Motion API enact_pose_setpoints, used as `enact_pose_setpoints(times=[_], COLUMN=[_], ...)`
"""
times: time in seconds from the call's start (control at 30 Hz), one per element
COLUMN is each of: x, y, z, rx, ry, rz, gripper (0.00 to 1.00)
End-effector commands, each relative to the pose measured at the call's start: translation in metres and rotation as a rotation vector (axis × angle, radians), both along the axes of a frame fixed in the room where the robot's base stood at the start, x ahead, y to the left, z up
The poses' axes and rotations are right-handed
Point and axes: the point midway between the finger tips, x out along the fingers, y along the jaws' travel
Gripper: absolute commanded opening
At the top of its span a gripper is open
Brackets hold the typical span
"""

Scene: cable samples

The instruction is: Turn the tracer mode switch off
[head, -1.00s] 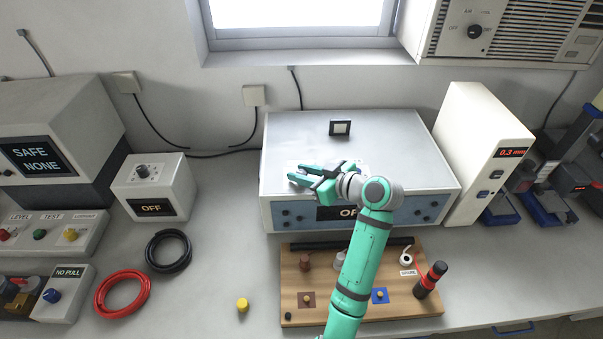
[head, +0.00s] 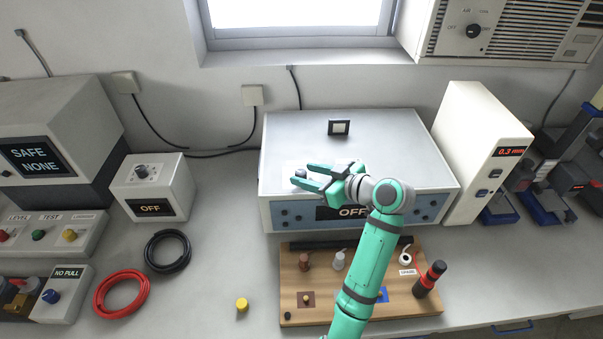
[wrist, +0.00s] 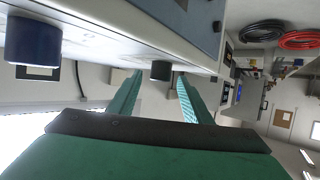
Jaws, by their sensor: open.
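The wide grey box (head: 285,140) stands mid-bench with a lit OFF display (head: 340,212) on its front. A small dark knob (head: 301,174) on its top shows by my fingertips; in the wrist view a dark knob (wrist: 161,70) appears between the two fingers. My gripper (head: 301,176) is open just over the box top, its fingers apart with no visible contact on the knob. In the wrist view my gripper (wrist: 160,77) frames that knob, and a larger blue knob (wrist: 33,40) is at upper left. No label reading tracer mode is legible.
A small framed panel (head: 339,127) stands at the box's back. A wooden board (head: 330,312) with several pieces lies in front, under my arm. A tall 0.3 mm unit (head: 470,140) stands right; a smaller box with an OFF display (head: 150,208) stands left.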

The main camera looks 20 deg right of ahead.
Motion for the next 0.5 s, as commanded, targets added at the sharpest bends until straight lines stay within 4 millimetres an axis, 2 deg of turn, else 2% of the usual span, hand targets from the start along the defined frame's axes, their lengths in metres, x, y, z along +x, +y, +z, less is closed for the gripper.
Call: enact_pose_setpoints(times=[0.3,0.5], x=[-0.046,-0.061], y=[-0.028,-0.036], z=[0.022,0.029], rx=[0.000,0.000], ry=[-0.001,0.000], rz=[-0.004,-0.001], gripper=[0.45,0.45])
